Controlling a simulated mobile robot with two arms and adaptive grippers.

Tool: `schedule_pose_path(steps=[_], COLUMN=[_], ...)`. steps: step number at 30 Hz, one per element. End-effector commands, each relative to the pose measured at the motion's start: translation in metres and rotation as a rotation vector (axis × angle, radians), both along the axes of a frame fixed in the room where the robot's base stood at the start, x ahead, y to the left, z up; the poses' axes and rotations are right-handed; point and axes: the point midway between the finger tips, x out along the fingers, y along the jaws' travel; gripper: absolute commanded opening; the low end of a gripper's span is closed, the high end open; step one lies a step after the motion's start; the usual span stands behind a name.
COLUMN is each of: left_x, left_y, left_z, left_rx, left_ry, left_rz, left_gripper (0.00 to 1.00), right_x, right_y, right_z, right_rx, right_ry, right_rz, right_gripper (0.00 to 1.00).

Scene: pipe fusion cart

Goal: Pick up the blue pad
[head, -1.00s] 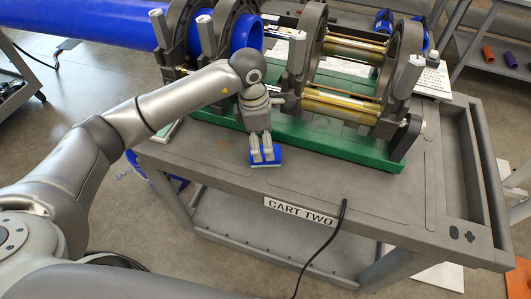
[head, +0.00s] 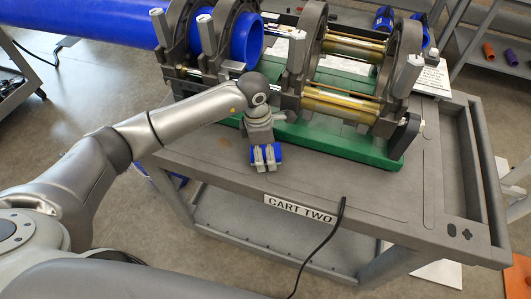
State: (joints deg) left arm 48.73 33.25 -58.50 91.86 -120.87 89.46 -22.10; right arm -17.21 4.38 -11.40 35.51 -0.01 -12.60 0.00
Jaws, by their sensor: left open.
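The blue pad (head: 279,153) lies at the front edge of the cart top, below the clamp machine in the head view. My left gripper (head: 266,167) is right at the pad, pointing down, with its jaws open. Its two fingers cover the middle of the pad, and blue shows between them and on both sides. I cannot tell whether the fingers touch the pad. My right gripper is not in view.
The grey cart (head: 400,205) carries the pipe clamp machine on a green base (head: 340,145), just behind the pad. A large blue pipe (head: 90,22) enters from the left. A black cable (head: 325,240) hangs over the front edge. The cart top right of the pad is clear.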

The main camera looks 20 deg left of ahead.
Motion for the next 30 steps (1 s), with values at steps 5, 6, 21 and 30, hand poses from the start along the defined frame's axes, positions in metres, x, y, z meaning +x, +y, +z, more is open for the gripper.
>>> schedule_pose_path(steps=[5, 6, 21, 30], left_x=[0.0001, 0.0002, -0.0001, -0.0002], left_y=[0.0002, 0.0001, 0.0001, 0.0003], left_z=[-0.0023, -0.0027, -0.0037, -0.0044], left_rx=[0.000, 0.000, 0.000, 0.001], left_ry=[-0.001, -0.001, 0.000, 0.000], left_rz=[0.000, 0.000, 0.000, 0.001], left_gripper=[0.74, 0.74, 0.72, 0.33], right_x=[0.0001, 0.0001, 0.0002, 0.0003], right_y=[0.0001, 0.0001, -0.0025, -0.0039], right_z=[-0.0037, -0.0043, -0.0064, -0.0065], right_rx=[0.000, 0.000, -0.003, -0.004], right_ry=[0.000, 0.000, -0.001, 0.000], right_rz=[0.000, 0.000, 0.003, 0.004], right_gripper=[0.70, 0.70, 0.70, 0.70])
